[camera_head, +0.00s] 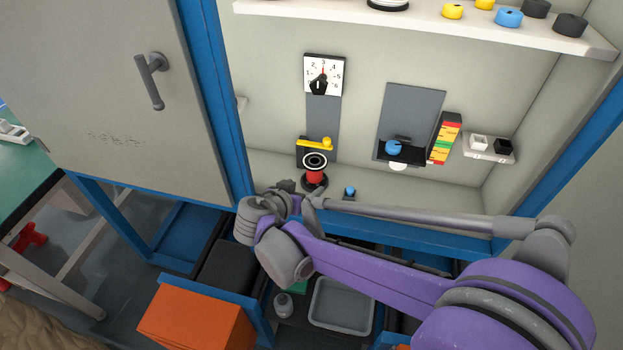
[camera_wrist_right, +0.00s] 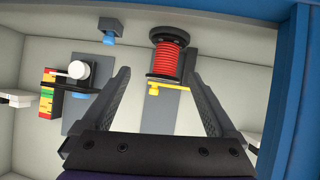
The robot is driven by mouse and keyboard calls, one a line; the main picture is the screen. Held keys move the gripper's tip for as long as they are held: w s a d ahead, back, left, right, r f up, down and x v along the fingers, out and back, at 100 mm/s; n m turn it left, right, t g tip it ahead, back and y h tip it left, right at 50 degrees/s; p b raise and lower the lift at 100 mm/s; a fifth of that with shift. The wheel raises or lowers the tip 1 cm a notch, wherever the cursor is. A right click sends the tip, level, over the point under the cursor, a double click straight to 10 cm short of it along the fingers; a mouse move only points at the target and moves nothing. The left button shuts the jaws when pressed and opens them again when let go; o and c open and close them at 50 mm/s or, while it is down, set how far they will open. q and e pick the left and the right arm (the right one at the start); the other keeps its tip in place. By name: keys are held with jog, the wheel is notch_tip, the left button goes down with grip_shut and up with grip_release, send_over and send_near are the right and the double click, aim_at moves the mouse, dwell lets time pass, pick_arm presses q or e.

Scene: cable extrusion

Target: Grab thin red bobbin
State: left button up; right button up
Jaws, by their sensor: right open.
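A red bobbin (camera_head: 314,177), wound with thin red wire, stands on a holder inside the blue-framed cabinet, below the dial. A black and white ring shows at its top. In the right wrist view the bobbin (camera_wrist_right: 171,60) appears beyond the fingertips, in the upper middle, between dark end discs. My right gripper (camera_wrist_right: 157,77) is open, its two fingers spread, with nothing between them. In the head view the right gripper (camera_head: 290,190) is just left of and below the bobbin, partly hidden by its own wrist. My left gripper is not in view.
A yellow lever (camera_head: 316,143) sits right above the bobbin. A shelf (camera_head: 420,20) with several spools runs above. The cabinet's blue lower frame (camera_head: 400,236) borders the opening.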

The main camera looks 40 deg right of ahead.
aim_at(315, 169)
jog(key=shift+m+h, duration=0.6)
jog(key=shift+m, duration=0.1)
jog(key=w+d, duration=0.1)
jog(key=w+d+f, duration=0.1)
jog(key=d, duration=0.1)
jog(key=w+d+f+b, duration=0.1)
jog(key=w+d, duration=0.1)
jog(key=shift+f, duration=0.1)
jog(key=x, duration=0.5)
jog(key=shift+w+d+f, duration=0.1)
jog(key=shift+w+d, duration=0.1)
jog(key=shift+w, duration=0.2)
jog(key=c, duration=1.4)
